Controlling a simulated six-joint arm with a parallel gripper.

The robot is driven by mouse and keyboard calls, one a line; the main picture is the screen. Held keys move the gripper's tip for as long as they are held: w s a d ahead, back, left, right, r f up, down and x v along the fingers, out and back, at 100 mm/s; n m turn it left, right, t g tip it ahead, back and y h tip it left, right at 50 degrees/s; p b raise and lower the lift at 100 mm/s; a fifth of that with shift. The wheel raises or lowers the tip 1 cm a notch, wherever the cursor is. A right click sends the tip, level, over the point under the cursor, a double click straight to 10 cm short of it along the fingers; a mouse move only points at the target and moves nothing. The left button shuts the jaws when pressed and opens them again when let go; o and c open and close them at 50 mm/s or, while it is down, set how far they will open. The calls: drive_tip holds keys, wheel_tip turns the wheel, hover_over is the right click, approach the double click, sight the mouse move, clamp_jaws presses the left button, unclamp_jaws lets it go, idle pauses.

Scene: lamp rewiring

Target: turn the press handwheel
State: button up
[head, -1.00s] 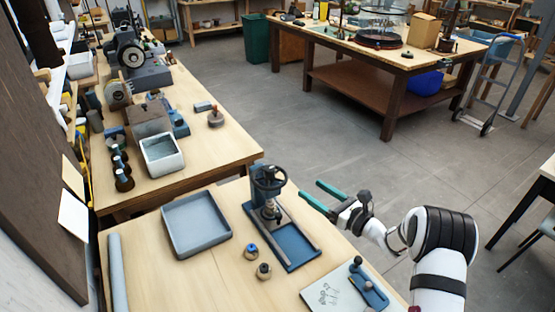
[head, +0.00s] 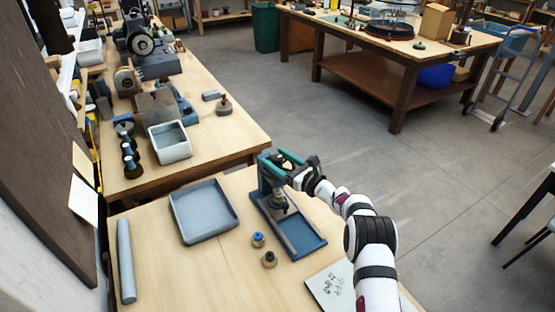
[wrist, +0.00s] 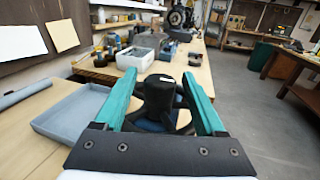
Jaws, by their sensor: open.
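The blue arbor press (head: 304,236) stands on the near bench, with its post and upright ram. Its dark handwheel sits at the top, mostly hidden behind my gripper (head: 280,162) in the head view. In the wrist view the handwheel (wrist: 160,97) shows its dark hub between the two teal fingers of my gripper (wrist: 160,76), with part of the rim and spokes below. The fingers are open, one on each side of the hub. I cannot tell whether either finger touches the wheel.
A grey tray (head: 204,212) lies left of the press. A side bench (head: 235,135) stands behind.

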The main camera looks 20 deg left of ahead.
clamp_jaws()
idle(0.3)
drive_tip(key=shift+m+t+h, duration=0.3)
drive_tip(key=shift+t, duration=0.1)
drive_tip(key=m+t+h, duration=0.4)
drive_tip(key=t+h, duration=0.1)
drive_tip(key=shift+s+a+m, duration=0.1)
drive_tip(key=shift+m, duration=0.3)
drive_tip(key=shift+m+t+h, duration=0.9)
drive_tip(key=shift+m+h, duration=0.2)
drive_tip(key=shift+h, duration=0.8)
unclamp_jaws()
